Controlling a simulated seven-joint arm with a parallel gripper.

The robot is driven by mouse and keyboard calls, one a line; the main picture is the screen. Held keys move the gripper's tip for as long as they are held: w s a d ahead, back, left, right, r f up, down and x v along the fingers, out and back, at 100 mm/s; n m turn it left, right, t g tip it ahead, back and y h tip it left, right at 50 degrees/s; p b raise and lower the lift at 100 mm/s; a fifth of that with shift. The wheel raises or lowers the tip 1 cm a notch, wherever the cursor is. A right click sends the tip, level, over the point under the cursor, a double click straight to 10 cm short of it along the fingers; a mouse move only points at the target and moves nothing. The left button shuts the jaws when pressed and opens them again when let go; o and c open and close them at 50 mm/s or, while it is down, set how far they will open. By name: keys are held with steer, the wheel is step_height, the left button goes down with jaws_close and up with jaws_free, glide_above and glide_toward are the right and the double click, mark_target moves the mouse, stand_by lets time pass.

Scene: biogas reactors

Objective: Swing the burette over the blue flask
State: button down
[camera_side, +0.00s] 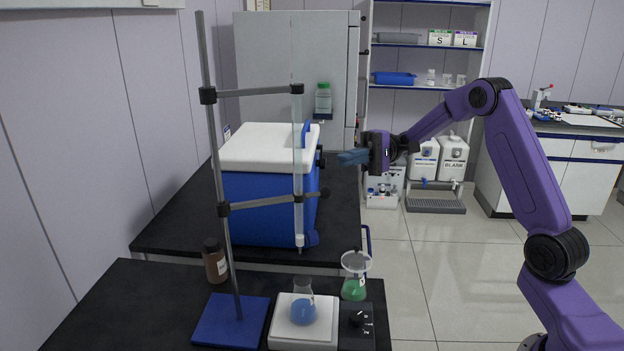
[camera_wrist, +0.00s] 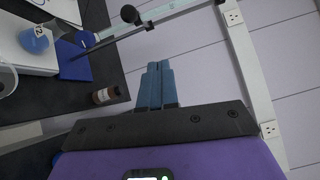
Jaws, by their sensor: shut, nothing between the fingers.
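The burette (camera_side: 298,170), a clear upright tube, is held by two dark clamp arms on a tilted-looking grey stand rod (camera_side: 215,130) with a blue base (camera_side: 232,322). In the side view its tip appears above the mouth of the blue flask (camera_side: 303,311); depth alignment is uncertain. The flask, with blue liquid, sits on a white stirrer plate (camera_side: 290,341) and also shows in the wrist view (camera_wrist: 34,42). My gripper (camera_side: 346,157) is shut and empty, right of the burette in the side view. Its blue fingers (camera_wrist: 158,66) touch nothing visible. A black clamp knob (camera_wrist: 130,14) shows ahead.
A green-liquid flask (camera_side: 354,287) stands right of the stirrer. A brown bottle (camera_side: 215,262) stands behind the stand base and shows in the wrist view (camera_wrist: 105,95). A blue cooler with a white lid (camera_side: 265,145) stands on the rear bench behind the burette.

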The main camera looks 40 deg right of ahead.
steer(key=s+a+n+g, duration=0.1)
steer(key=a+n, duration=0.1)
steer(key=a, duration=1)
steer(key=shift+s+a+f+n, duration=0.2)
steer(key=shift+s+n, duration=0.1)
steer(key=shift+s, duration=0.1)
steer(key=s+a+m+t, duration=0.2)
steer(key=s+a+t, duration=0.1)
steer(key=s, duration=0.3)
steer(key=shift+s+t+h, duration=0.3)
steer(key=shift+h, duration=0.1)
stand_by(0.5)
